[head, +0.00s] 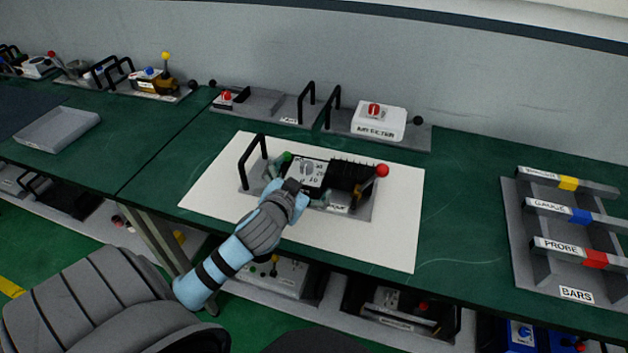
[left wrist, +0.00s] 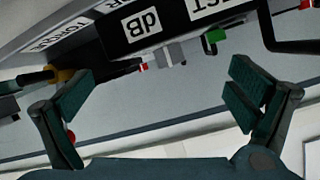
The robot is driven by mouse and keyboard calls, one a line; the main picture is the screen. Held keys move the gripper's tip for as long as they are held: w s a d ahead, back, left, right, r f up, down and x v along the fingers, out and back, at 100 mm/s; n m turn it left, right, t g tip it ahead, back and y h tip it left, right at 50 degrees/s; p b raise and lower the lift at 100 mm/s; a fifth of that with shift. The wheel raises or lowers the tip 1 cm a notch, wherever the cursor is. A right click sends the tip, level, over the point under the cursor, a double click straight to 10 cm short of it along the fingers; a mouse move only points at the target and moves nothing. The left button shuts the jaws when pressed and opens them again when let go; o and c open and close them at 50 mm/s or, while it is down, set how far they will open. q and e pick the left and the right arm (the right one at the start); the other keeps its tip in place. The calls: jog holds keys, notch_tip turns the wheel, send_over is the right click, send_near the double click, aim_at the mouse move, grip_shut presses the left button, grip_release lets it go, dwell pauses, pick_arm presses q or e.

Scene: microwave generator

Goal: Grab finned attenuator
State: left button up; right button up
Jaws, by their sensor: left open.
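The finned attenuator (head: 350,174) is a black unit with fins on its right part and a light dial face on its left. It sits on a grey plate (head: 362,212) with a black handle at the left, on a white sheet. A red ball shows at its right end and a green tip at its left. My left gripper (head: 297,184) is open at the near side of the attenuator, partly covering it. In the left wrist view, a black body labelled dB (left wrist: 143,24) is beyond the open fingers (left wrist: 163,88), with nothing visible between them. My right gripper is not in view.
A rack of labelled bars (head: 543,228) is at the right. The white sheet (head: 397,240) is bare right of the plate. Other devices sit on shelves below.

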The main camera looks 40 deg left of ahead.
aim_at(311, 172)
pick_arm(q)
jog(key=x, duration=0.4)
jog(key=shift+w+f+b, duration=0.3)
jog(key=shift+w, duration=0.05)
jog(key=shift+s+d, duration=0.1)
jog(key=shift+s, duration=0.05)
grip_shut()
